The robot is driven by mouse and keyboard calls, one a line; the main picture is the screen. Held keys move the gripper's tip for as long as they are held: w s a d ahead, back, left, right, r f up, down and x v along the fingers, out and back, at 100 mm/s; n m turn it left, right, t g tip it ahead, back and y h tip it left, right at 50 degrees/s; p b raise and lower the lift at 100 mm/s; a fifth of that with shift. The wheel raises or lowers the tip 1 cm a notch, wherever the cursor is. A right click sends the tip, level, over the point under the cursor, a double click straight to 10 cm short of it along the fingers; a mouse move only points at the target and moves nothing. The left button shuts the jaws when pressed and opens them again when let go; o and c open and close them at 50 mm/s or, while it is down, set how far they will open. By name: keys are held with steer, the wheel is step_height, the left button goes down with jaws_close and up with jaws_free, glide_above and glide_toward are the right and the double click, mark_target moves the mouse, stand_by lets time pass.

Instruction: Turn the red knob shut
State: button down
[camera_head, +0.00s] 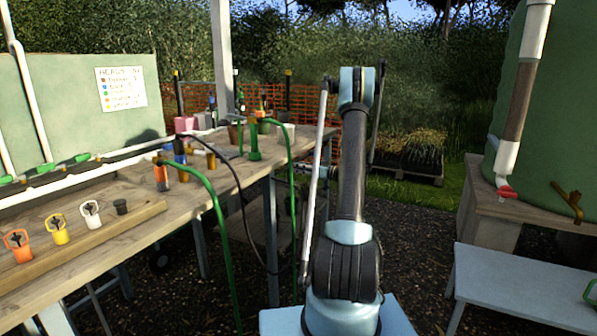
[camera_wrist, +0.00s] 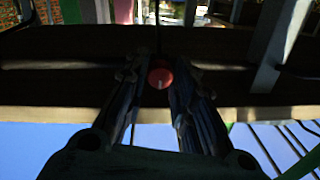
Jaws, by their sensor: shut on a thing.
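The red knob (camera_wrist: 160,74) shows in the wrist view as a small round red disc with a pale mark on its lower half. It sits against a dark brown surface, between the fingertips of my gripper (camera_wrist: 158,80). The two dark fingers stand on either side of the knob and are closed on it. The exact contact is in shadow. In the head view my arm stands in the middle and reaches toward the bench edge. The knob cannot be made out there, and my gripper is mostly hidden behind the arm.
The wooden bench (camera_head: 150,225) on the left carries colored clips, pipes and green hoses. A green hose (camera_head: 215,215) and a dark hose hang over its edge. A red valve handle (camera_head: 507,192) is on the right pipe, above a low grey bench (camera_head: 515,280).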

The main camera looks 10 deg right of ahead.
steer(key=shift+w+d+f+n, duration=0.1)
steer(key=shift+n, duration=0.2)
steer(key=c, duration=1.3)
jaws_free()
steer(key=shift+w+f, duration=0.1)
steer(key=v, duration=1.2)
